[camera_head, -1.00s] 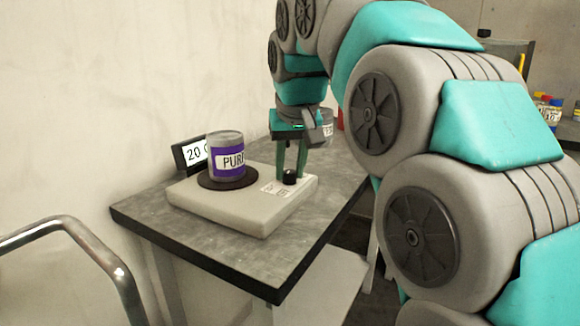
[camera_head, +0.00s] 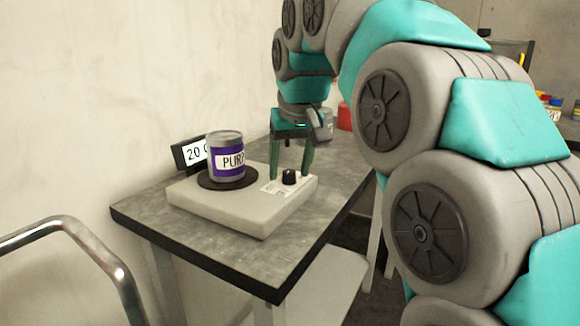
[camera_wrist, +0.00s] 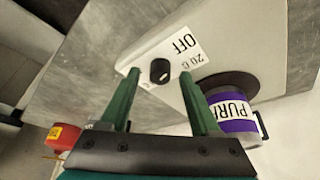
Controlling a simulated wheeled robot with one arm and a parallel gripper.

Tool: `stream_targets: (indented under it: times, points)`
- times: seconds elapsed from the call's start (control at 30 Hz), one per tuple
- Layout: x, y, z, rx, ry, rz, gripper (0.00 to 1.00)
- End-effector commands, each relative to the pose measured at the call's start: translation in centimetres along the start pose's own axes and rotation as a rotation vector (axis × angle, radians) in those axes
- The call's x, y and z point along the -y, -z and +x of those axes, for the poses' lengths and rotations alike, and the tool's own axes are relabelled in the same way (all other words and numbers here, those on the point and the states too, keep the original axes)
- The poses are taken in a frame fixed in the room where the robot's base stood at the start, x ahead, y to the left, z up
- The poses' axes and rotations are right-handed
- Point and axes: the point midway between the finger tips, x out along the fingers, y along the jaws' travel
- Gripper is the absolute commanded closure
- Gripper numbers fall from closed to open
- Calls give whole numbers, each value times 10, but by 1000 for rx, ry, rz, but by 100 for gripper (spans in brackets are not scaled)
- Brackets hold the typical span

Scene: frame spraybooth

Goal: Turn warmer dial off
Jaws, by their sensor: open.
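The warmer (camera_head: 240,208) is a pale flat box on a grey table. Its black dial (camera_head: 289,177) stands at the right end of its top, beside a white label. In the wrist view the dial (camera_wrist: 160,71) sits by printing that reads OFF and 20 C; its pointer is too small to read surely. My gripper (camera_head: 289,174) points down over the dial end, green fingers apart. In the wrist view my gripper (camera_wrist: 160,75) is open, with the dial showing between the fingertips; I cannot tell whether they reach down beside it.
A purple-labelled can (camera_head: 226,157) stands on the warmer's dark round plate (camera_head: 228,184). A 20 C sign (camera_head: 188,155) stands behind it. The table front (camera_head: 255,262) is clear.

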Motion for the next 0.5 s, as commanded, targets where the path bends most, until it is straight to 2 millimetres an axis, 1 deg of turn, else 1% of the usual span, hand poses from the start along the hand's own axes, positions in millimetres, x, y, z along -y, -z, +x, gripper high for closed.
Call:
stream_targets:
  times: [0.17, 0.47, 0.5]
  points:
    - [0, 2, -15, -8, 0, 0, 36]
    - [0, 1, -51, -5, 0, 0, 36]
    - [0, 2, -58, -7, 0, 0, 36]
